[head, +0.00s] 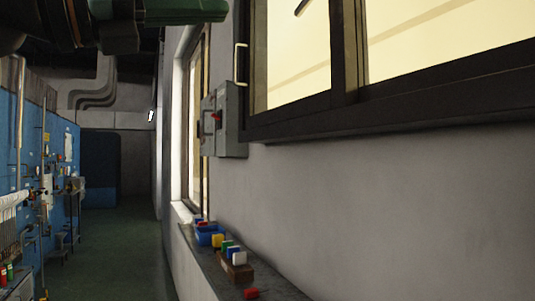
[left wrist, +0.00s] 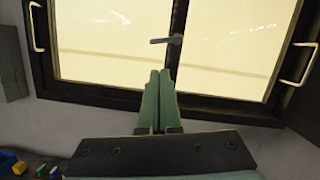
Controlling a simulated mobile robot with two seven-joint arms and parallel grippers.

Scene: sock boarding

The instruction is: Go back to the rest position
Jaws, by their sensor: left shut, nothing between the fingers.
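My left gripper (head: 215,10) reaches in at the top left of the head view, high up and in front of the dark-framed window (head: 290,125). In the left wrist view its two green fingers (left wrist: 159,80) are pressed together with nothing between them. They point up toward the window, whose grey handle (left wrist: 166,40) shows just above the tips; I cannot tell how far apart they are. The handle's end also shows at the top edge of the head view (head: 301,8). My right gripper is not in view.
A grey switch box (head: 232,120) with a red knob is on the wall left of the window. Below, a ledge (head: 210,262) holds a blue bin (head: 209,238), coloured blocks and a red piece (head: 251,293). A blue panel wall (head: 65,150) lines the left. The corridor floor (head: 120,250) looks clear.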

